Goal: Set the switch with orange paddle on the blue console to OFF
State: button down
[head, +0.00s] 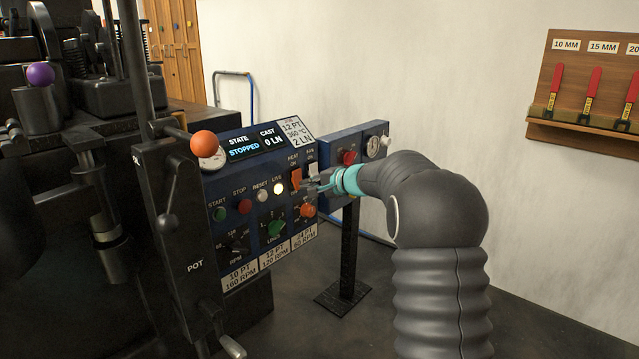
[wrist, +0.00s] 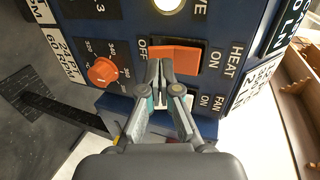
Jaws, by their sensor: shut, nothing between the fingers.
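The blue console (head: 228,185) stands at the middle left in the head view. Its orange paddle (head: 296,181) is under the HEAT label and also shows in the wrist view (wrist: 186,57), with OFF printed on its left and ON on its right. Which way the paddle is tipped is hard to tell. My gripper (head: 311,186) is shut and empty in front of the console. In the wrist view, the closed fingertips (wrist: 160,67) are at the paddle's lower left part, near the OFF side. They overlap its edge; I cannot tell whether they touch.
A white FAN paddle (head: 313,170) sits right beside the orange one, partly behind my fingers in the wrist view. An orange knob (head: 307,210) is just below. Another blue panel with a red knob (head: 349,157) stands behind to the right. Open floor lies in front.

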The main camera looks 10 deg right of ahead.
jog(key=shift+w+a+f, duration=0.2)
jog(key=shift+w+a, duration=0.15)
jog(key=shift+w, duration=0.1)
jog(key=shift+w+a+f+b, duration=0.15)
jog(key=shift+w+f+b, duration=0.1)
jog(key=shift+b, duration=0.4)
jog(key=shift+r, duration=0.2)
jog(key=shift+r+p, duration=0.35)
jog(key=shift+r, duration=0.35)
jog(key=shift+s, duration=0.1)
